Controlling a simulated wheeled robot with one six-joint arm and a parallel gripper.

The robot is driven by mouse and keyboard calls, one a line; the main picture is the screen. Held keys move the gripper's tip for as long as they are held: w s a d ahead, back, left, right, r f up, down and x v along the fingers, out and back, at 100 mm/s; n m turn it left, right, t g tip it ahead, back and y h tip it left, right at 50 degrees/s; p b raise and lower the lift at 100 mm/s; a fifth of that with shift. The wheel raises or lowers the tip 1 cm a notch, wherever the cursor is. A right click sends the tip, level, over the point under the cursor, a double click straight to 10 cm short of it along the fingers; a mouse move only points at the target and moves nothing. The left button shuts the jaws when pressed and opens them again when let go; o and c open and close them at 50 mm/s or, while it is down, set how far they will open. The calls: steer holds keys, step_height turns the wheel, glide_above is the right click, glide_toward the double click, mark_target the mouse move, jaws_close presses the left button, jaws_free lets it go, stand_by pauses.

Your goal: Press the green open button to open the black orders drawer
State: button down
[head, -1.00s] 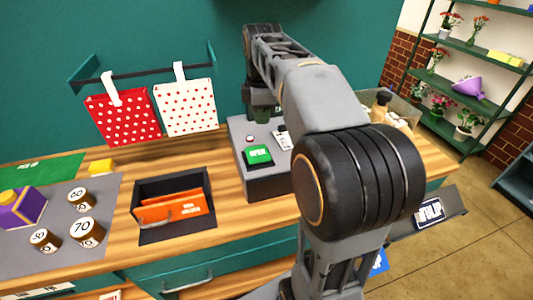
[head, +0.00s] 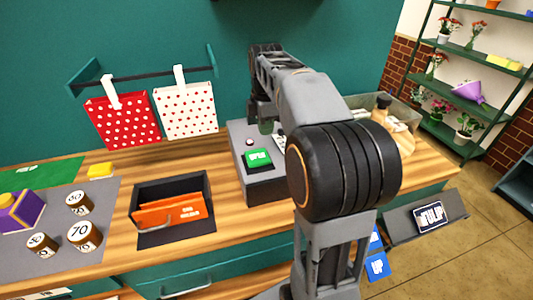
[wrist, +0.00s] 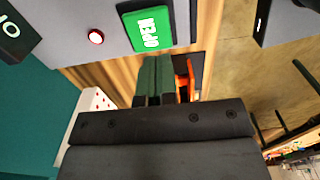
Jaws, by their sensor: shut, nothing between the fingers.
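The green OPEN button (head: 257,158) sits on top of a grey box on the counter. It also shows, upside down, in the wrist view (wrist: 147,28). The black orders drawer (head: 199,226) is left of the box, with its inside showing, orange envelopes (head: 172,207) in it and a metal handle at its front. My gripper (head: 265,127) is behind the button in the head view, partly hidden by my arm. In the wrist view its fingers (wrist: 157,68) are together and empty, near the button's edge; I cannot tell their height above the box.
The grey box (head: 270,188) also carries a small round button (head: 249,142). Numbered jars (head: 84,235) stand on a grey mat at left. A clear bin (head: 390,117) is at right. Counter between drawer and box is clear.

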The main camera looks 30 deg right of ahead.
mark_target(266, 160)
step_height(266, 160, down, 10)
steer(key=shift+r, duration=0.2)
stand_by(0.4)
step_height(266, 160, down, 2)
steer(key=shift+s+f+b, duration=0.1)
steer(key=shift+s+b, duration=0.05)
steer(key=shift+b, duration=0.3)
steer(key=shift+s+a, duration=0.1)
steer(key=shift+s, duration=0.05)
step_height(266, 160, up, 15)
steer(key=p, duration=0.3)
steer(key=shift+w+r, duration=0.2)
steer(key=shift+w, duration=0.05)
stand_by(1.0)
